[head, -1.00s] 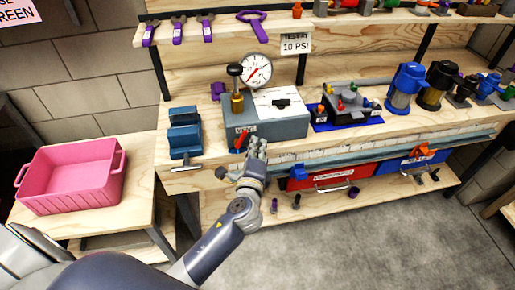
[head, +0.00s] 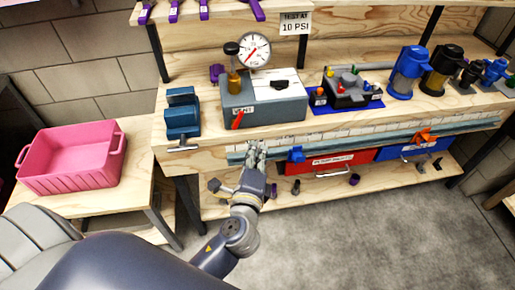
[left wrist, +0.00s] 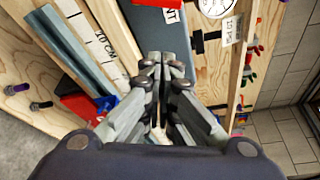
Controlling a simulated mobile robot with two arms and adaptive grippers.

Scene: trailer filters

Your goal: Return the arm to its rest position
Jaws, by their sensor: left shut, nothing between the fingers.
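My left gripper (head: 256,150) is shut and empty in front of the workbench's front edge, just below the grey test box (head: 265,103) with its red vent lever (head: 238,120). In the left wrist view its fingers (left wrist: 163,62) are together, pointing at the bench front. The gripper is apart from the test box, as far as the head view shows. My left arm comes in from the lower left, bent at the wrist. My right gripper is not in view.
A pink bin (head: 72,160) stands on a side table at left. A blue vise (head: 182,112) is at the bench's left end. A pressure gauge (head: 254,50), a blue tray (head: 347,104) and filter housings (head: 408,72) stand along the bench. Red (head: 335,163) and blue bins sit below. The floor in front is clear.

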